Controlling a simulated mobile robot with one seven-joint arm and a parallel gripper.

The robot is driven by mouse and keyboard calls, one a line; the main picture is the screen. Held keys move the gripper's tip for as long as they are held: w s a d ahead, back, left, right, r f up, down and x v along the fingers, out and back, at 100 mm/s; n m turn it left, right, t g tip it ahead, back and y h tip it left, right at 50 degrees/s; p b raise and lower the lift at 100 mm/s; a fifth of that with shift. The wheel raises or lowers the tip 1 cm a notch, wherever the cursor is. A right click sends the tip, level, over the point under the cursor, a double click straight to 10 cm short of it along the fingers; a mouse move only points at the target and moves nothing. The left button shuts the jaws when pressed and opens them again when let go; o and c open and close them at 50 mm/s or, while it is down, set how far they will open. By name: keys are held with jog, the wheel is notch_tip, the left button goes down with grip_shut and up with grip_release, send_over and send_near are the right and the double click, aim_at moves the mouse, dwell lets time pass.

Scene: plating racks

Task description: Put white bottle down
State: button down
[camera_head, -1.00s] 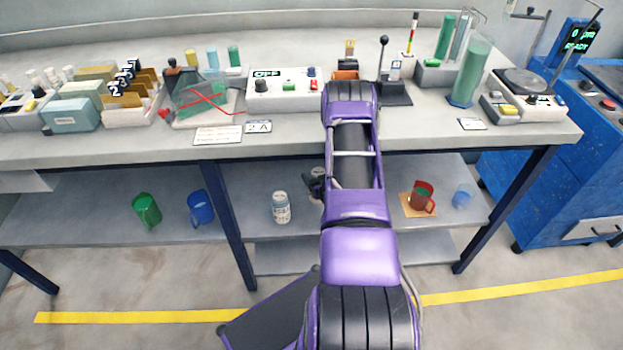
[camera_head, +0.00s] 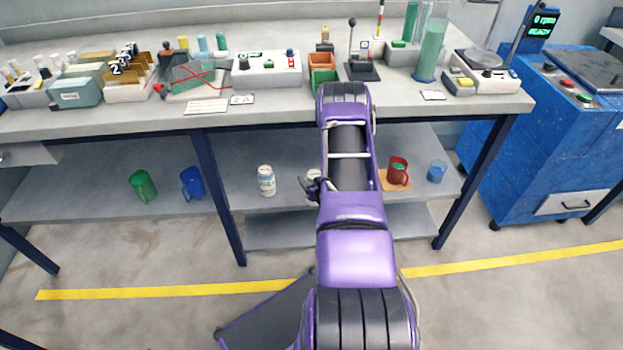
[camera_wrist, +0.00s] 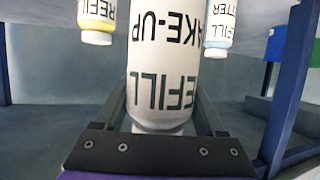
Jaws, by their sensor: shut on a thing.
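A large white bottle (camera_wrist: 160,65) with black and green "MAKE-UP REFILL" lettering stands between the fingers of my gripper (camera_wrist: 162,105) in the wrist view, its lettering upside down. The gripper is shut on it. In the head view my gripper (camera_head: 311,188) is a small dark shape at the lower shelf, partly hidden by my purple arm. A bit of the white held bottle (camera_head: 313,175) shows beside it. Whether its base touches the shelf cannot be told.
Another white bottle (camera_head: 266,181) stands left on the shelf (camera_head: 225,210). Green (camera_head: 143,186) and blue (camera_head: 192,184) mugs are farther left; a red mug (camera_head: 398,171) and blue cup (camera_head: 437,171) are right. The wrist view shows yellow-ended (camera_wrist: 97,22) and blue-ended (camera_wrist: 219,25) bottles nearby.

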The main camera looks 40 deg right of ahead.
jog(key=w+a+r+n+y, duration=0.1)
jog(key=w+a+r+y, duration=0.1)
jog(key=a+r, duration=1.4)
jog(key=w+a+r+n+y, duration=0.1)
jog(key=w+a+r, duration=0.4)
jog(key=a+r, duration=1.1)
notch_tip(320, 180, up, 6)
jog(key=shift+n+t+y, duration=0.3)
jog(key=shift+n+y, duration=0.1)
jog(key=shift+n, duration=0.2)
